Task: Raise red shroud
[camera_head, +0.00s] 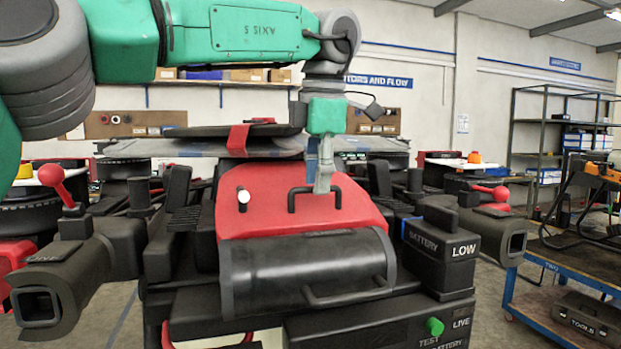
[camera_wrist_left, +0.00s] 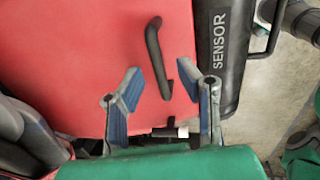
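The red shroud (camera_head: 300,214) lies on the drone body in the middle of the head view, with a black bar handle (camera_head: 292,199) on top. My left gripper (camera_head: 322,186) reaches down from above, right at the handle. In the left wrist view the red shroud (camera_wrist_left: 90,45) fills much of the picture. The gripper's blue-padded fingers (camera_wrist_left: 162,84) stand apart there. The black handle (camera_wrist_left: 154,58) shows ahead and between them; I cannot tell whether they touch it. The shroud looks seated on the body. My right gripper is not in view.
A black cylinder (camera_head: 310,272) with a handle sits in front of the shroud; it reads SENSOR in the wrist view (camera_wrist_left: 222,50). A white-topped black peg (camera_head: 243,198) stands on the shroud's left. A battery box (camera_head: 438,252) is at right. A blue cart (camera_head: 560,270) stands farther right.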

